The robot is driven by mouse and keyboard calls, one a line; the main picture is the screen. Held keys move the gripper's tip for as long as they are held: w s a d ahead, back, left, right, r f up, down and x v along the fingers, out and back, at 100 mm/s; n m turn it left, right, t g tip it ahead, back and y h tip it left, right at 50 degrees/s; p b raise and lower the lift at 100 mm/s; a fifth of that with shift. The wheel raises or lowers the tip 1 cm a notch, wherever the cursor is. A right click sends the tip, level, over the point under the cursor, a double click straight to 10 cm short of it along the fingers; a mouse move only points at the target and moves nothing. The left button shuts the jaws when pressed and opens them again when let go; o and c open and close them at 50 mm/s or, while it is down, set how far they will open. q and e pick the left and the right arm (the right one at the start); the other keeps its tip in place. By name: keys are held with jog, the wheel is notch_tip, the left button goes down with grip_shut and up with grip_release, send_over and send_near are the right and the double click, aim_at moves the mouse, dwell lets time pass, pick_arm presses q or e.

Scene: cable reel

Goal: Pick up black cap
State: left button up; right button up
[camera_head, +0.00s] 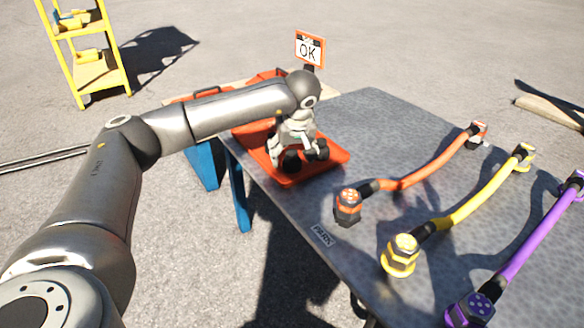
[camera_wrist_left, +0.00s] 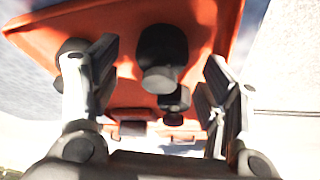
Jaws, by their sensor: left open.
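An orange tray (camera_head: 298,179) lies at the left edge of the grey table. My left gripper (camera_head: 304,157) is low over it, pointing down. In the left wrist view the jaws of the left gripper (camera_wrist_left: 161,62) are apart, with a black rounded cap (camera_wrist_left: 162,52) between them and clear space visible on both sides. A smaller black piece (camera_wrist_left: 175,100) shows just below the cap in that picture. Another dark round piece (camera_wrist_left: 70,50) is partly hidden behind the left finger. In the head view the gripper hides most of the tray's contents. My right gripper is not in view.
Orange (camera_head: 425,173), yellow (camera_head: 468,207) and purple (camera_head: 525,243) cables with connector ends lie on the table (camera_head: 400,125) to the right. An OK sign (camera_head: 309,49) stands behind the gripper. A yellow rack (camera_head: 88,55) stands back left.

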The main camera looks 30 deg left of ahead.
pick_arm(q)
jog(key=shift+w+a+f, duration=0.15)
jog(key=shift+f, duration=0.45)
jog(key=shift+c, duration=0.3)
jog(key=shift+r, duration=0.1)
jog(key=c, duration=1.1)
jog(key=shift+o, duration=0.2)
